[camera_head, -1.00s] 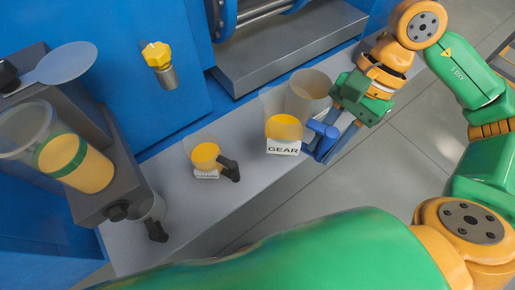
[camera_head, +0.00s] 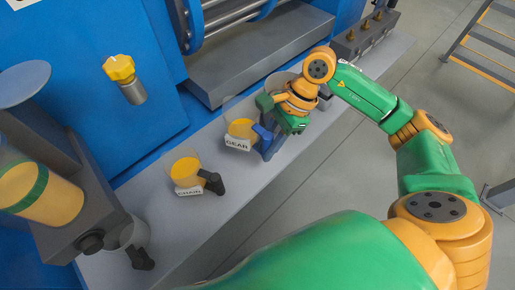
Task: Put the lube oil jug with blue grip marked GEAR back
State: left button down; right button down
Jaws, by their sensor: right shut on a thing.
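The GEAR jug (camera_head: 238,129) is a clear jug with yellow oil, a white GEAR label and a blue grip. It is at the grey ledge (camera_head: 228,190), in the middle of the head view. My right gripper (camera_head: 270,131) is shut on its blue grip from the right side. I cannot tell whether the jug's base touches the ledge. The gripper partly hides the jug's right side. My left gripper is not in view.
The CHAIN jug (camera_head: 186,172), with a dark grip, stands to the left on the ledge. A yellow-knobbed valve (camera_head: 120,70) juts from the blue wall. An oil reservoir (camera_head: 38,190) is at the far left. A grey block with brass fittings (camera_head: 364,36) sits at the back right.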

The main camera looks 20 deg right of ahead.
jog(key=w+f, duration=0.1)
jog(key=w+a+f, duration=0.1)
jog(key=f, duration=0.1)
jog(key=shift+w, duration=0.1)
notch_tip(320, 180, down, 3)
jog(key=shift+a+r, duration=0.1)
jog(key=shift+r, duration=0.05)
jog(key=shift+w+f, duration=0.1)
jog(key=shift+f, duration=0.35)
jog(key=c, duration=0.7)
grip_release()
jog(key=shift+o, duration=0.2)
